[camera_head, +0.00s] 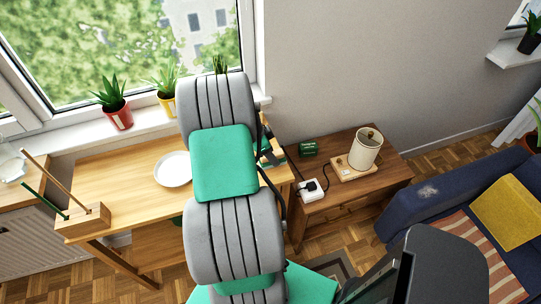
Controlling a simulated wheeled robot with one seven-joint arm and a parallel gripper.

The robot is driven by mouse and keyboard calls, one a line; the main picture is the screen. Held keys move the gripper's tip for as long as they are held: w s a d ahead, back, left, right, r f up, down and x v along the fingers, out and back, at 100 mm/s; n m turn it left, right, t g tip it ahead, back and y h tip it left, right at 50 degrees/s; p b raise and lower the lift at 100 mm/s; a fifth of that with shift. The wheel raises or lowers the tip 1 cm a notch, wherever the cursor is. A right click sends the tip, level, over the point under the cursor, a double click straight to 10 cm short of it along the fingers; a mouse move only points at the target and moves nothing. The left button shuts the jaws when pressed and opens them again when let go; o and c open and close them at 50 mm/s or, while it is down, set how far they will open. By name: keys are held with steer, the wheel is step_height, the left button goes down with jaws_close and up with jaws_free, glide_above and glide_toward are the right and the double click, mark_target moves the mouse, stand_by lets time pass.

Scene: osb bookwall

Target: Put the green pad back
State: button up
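A small dark green block (308,149) lies on top of the brown side cabinet, near its back left. It is the likeliest green pad, but it is too small to tell for sure. My grey and teal arm rises through the middle of the view and covers part of the wooden table. Dark parts of my gripper (268,152) show at the arm's right edge, left of the dark green block and apart from it in the picture. The fingers are mostly hidden, so I cannot see whether they hold anything.
The brown cabinet (350,200) also bears a white socket block with a black plug (312,189) and a cream canister (366,148) on a wooden base. A white plate (173,169) and a wooden holder with sticks (84,217) are on the table. A blue sofa (430,200) stands right.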

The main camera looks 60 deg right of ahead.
step_height(320, 180, down, 2)
steer(key=shift+f, duration=0.1)
steer(key=o, duration=1.2)
steer(key=b+v, duration=0.2)
steer(key=v, duration=1)
steer(key=w+a+r+n+t, duration=0.3)
steer(key=w+a+r+n, duration=0.3)
steer(key=w+a+n, duration=0.45)
steer(key=a+r+n+t+y, duration=0.1)
steer(key=a+n, duration=0.4)
steer(key=a, duration=0.5)
steer(key=a+r+n+t+y, duration=0.1)
steer(key=a+r+n, duration=0.1)
steer(key=a+n, duration=0.4)
steer(key=s+a+r+n+t+y, duration=0.1)
steer(key=a+n, duration=0.4)
steer(key=a, duration=0.8)
steer(key=shift+a+r+n+t, duration=0.25)
steer(key=shift+a+n+t, duration=0.1)
steer(key=shift+t, duration=0.25)
steer(key=shift+d, duration=0.1)
